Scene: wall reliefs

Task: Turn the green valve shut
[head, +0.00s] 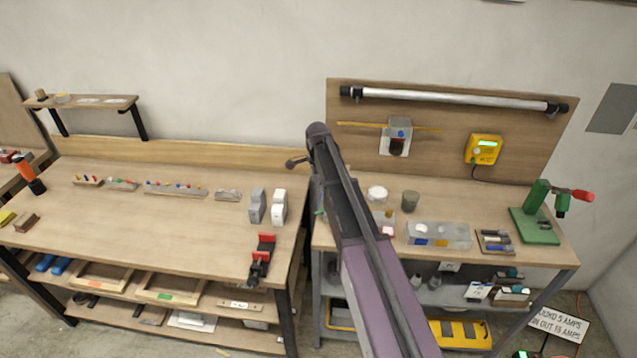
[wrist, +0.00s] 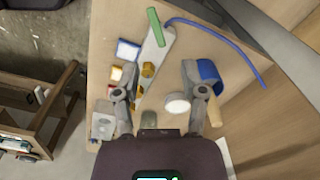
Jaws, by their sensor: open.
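The green valve handle (wrist: 154,27) shows in the wrist view as a short green bar at the top end of a pale grey block (wrist: 156,48). The bar lies at an angle to the block's long side. Brass fittings (wrist: 148,69) sit along the block, and a blue hose (wrist: 240,42) curves away to the right from its top end. My gripper (wrist: 157,85) is open, its two grey fingers apart on either side of the view, below the handle and not touching it. In the head view my arm covers this part of the bench, and I cannot make out the valve.
In the wrist view a blue round item (wrist: 207,73) and a white disc (wrist: 176,106) lie near the right finger. In the head view the right bench holds a grey cup (head: 410,201), a clear bin (head: 438,235) and a green press (head: 535,226). The left bench (head: 130,225) has bare room.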

